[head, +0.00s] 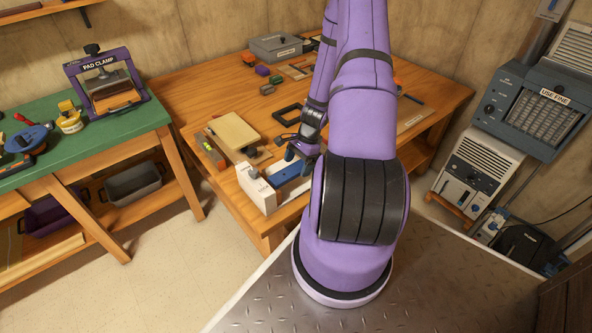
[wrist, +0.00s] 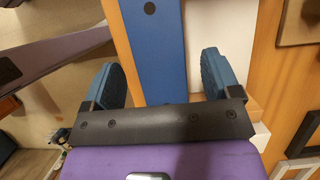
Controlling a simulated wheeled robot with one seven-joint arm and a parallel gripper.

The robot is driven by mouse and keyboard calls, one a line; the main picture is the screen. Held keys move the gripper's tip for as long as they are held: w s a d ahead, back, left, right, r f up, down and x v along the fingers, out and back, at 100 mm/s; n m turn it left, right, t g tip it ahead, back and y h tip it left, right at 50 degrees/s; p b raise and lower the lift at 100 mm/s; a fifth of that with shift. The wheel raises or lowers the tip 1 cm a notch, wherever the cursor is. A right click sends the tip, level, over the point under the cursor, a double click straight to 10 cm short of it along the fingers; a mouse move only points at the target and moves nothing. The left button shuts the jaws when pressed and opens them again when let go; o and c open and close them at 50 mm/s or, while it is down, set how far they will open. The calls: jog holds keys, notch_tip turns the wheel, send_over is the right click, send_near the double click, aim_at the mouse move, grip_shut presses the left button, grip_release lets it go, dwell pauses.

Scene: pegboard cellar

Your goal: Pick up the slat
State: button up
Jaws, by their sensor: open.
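A long flat blue strip with a dark round hole, which looks like the slat (wrist: 157,40), runs between my fingers in the wrist view. In the head view the blue slat (head: 290,170) lies near the front edge of the wooden table, beside a white block. My gripper (head: 301,152) is just above its far end. In the wrist view my gripper (wrist: 160,74) is open, with one blue fingertip on each side of the slat and gaps to both. The slat's near end is hidden behind the gripper body.
The wooden table (head: 200,88) also holds a white labelled block (head: 257,189), a tan board (head: 234,137), a black frame (head: 288,114) and a grey box (head: 275,47). A green bench (head: 85,141) with a pad clamp (head: 105,80) stands left. Grey machines stand right.

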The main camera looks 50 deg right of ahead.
jog(key=shift+a+f, duration=0.2)
jog(key=shift+f, duration=0.3)
jog(key=c, duration=1.1)
jog(key=shift+o, duration=0.2)
jog(key=shift+r, duration=0.15)
jog(key=shift+w+r, duration=0.1)
jog(key=shift+r, duration=0.4)
notch_tip(320, 180, up, 3)
jog(key=shift+f, duration=0.2)
jog(key=s+r, duration=0.1)
jog(key=s, duration=1.5)
jog(key=shift+a, duration=0.45)
